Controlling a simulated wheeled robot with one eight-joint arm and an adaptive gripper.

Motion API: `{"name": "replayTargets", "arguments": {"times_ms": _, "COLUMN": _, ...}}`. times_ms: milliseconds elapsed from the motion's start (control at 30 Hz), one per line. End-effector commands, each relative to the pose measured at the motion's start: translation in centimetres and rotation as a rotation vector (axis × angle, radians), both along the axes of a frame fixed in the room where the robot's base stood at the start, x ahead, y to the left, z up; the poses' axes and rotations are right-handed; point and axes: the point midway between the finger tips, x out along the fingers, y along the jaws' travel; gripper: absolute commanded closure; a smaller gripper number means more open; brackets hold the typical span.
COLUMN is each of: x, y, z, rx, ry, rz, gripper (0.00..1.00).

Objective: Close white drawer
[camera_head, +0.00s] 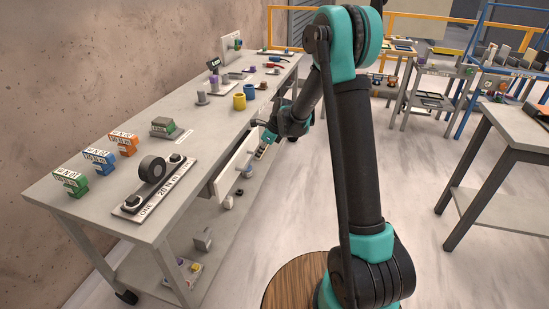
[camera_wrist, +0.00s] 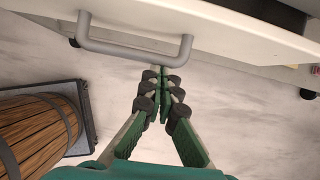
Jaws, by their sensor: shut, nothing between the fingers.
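The white drawer (camera_head: 232,168) sits under the front edge of the grey workbench, its pale front standing out past the tabletop edge, so it looks partly open. In the wrist view the drawer front (camera_wrist: 235,32) crosses the top, with a grey bar handle (camera_wrist: 135,53) on it. My gripper (camera_wrist: 161,74) is shut and empty. Its fingertips are near the right part of the handle; I cannot tell whether they touch it. In the head view my gripper (camera_head: 264,146) is beside the drawer front, partly hidden by my wrist. The drawer's inside is mostly hidden.
A lower shelf (camera_head: 222,232) carries small parts. Another grey table (camera_head: 515,125) stands at the right.

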Motion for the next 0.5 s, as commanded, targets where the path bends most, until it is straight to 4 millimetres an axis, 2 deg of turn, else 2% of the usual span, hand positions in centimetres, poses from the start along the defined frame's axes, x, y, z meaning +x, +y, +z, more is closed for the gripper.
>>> {"name": "replayTargets", "arguments": {"times_ms": 100, "x": 0.5, "y": 1.8, "z": 0.0, "rx": 0.000, "ry": 0.001, "rz": 0.002, "gripper": 1.00}}
{"name": "replayTargets", "arguments": {"times_ms": 200, "x": 0.9, "y": 2.8, "z": 0.0, "rx": 0.000, "ry": 0.000, "rz": 0.001, "gripper": 1.00}}
{"name": "replayTargets", "arguments": {"times_ms": 500, "x": 1.3, "y": 4.0, "z": 0.0, "rx": 0.001, "ry": 0.000, "rz": 0.000, "gripper": 1.00}}
